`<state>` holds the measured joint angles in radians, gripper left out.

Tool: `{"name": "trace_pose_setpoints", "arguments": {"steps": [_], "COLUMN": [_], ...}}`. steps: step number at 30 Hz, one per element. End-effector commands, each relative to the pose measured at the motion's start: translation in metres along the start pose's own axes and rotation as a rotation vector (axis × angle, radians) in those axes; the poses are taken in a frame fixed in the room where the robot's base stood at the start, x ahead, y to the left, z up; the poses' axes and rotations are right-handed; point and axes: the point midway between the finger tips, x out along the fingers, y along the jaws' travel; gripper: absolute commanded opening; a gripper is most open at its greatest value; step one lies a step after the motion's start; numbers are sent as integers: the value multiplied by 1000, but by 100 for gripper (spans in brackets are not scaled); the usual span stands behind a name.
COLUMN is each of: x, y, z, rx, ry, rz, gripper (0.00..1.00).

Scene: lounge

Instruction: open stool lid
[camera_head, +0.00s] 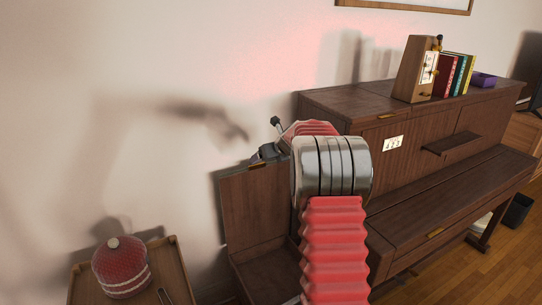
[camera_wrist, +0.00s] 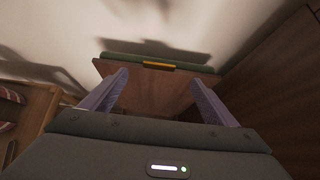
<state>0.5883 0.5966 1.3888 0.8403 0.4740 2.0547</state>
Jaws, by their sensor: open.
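The stool (camera_head: 262,268) stands between the side table and the piano, partly hidden behind my arm. Its wooden lid (camera_head: 252,208) is raised and stands about upright near the wall. In the wrist view the lid (camera_wrist: 152,90) shows its brown wooden face, a dark green edge and a small gold handle (camera_wrist: 158,66). My gripper (camera_head: 266,151) is at the top of the lid. In the wrist view my gripper (camera_wrist: 160,80) is open, with its two fingers spread in front of the lid's face and nothing held between them. I cannot tell whether a finger touches the lid.
A dark wooden piano (camera_head: 410,160) fills the right, close to my arm. On it are a metronome-like wooden box (camera_head: 413,70), several books (camera_head: 455,75) and a purple box (camera_head: 484,79). A side table (camera_head: 178,265) with a red cake-like item (camera_head: 118,270) stands left.

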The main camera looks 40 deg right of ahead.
Motion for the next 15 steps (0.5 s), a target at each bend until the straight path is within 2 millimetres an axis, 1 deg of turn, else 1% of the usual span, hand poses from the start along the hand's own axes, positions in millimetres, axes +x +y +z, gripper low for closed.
{"name": "trace_pose_setpoints", "arguments": {"steps": [1,6,10,15], "x": [-7,-25,-31,-32], "y": [0,-1,-1,0], "z": [0,0,0,0], "rx": [1,1,0,0], "ry": [-1,-1,-1,-1], "rz": [-1,-1,-1,-1], "gripper": [81,81,81,81]}}
